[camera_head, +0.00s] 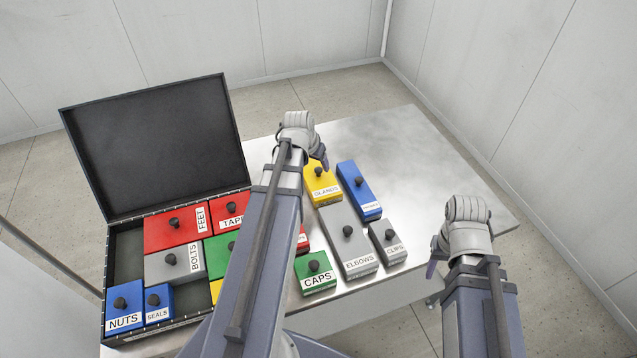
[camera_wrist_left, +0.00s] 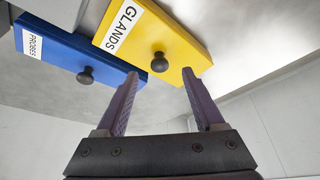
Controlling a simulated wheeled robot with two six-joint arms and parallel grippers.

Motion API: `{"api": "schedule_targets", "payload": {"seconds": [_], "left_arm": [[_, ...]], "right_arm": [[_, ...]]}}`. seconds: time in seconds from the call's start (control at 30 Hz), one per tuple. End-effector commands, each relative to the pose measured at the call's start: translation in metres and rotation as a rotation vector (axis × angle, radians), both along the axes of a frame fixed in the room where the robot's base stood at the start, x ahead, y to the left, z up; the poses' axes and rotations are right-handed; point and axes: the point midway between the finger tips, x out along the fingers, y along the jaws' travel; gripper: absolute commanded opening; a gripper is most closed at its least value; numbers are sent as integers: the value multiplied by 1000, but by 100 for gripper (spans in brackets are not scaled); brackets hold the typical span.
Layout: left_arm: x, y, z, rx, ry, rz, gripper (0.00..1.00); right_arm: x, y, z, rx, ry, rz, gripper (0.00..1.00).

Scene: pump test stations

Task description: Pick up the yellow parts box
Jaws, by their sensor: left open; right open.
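The yellow parts box labelled GLANDS (camera_head: 324,181), with a dark round knob on top, lies on the table near the far end of the loose boxes. My left gripper (camera_head: 322,158) is at this box, open and empty. In the left wrist view the yellow box (camera_wrist_left: 185,45) is close ahead, and its knob lies between the lines of the two fingertips (camera_wrist_left: 160,74). I cannot tell whether the fingers touch the box. My right gripper (camera_head: 434,268) is open over the table's right front edge, its fingers partly hidden. Another yellow piece (camera_head: 215,291) shows in the case, mostly hidden by my left arm.
A blue PROBES box (camera_head: 357,183) stands right beside the yellow one; grey ELBOWS (camera_head: 343,231) and CLIPS (camera_head: 388,246) and green CAPS (camera_head: 316,273) are nearer. An open black case (camera_head: 160,145) holds several boxes at left. The table's far right (camera_head: 430,150) is clear.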

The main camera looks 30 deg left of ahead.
Motion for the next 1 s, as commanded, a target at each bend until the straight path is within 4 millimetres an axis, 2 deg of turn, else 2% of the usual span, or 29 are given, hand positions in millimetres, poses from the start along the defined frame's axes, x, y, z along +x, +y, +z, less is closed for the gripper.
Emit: {"api": "schedule_targets", "payload": {"seconds": [0.03,0.2,0.5,1.0], "left_arm": [[5,0,-13,0,0,-1,70],[12,1,-30,0,0,1,70],[13,1,-29,0,0,1,69],[13,1,-29,0,0,1,13]], "right_arm": [[0,0,-13,0,0,0,50],[0,0,-30,0,0,0,50],[0,0,-29,0,0,0,50],[0,0,-29,0,0,0,50]]}}
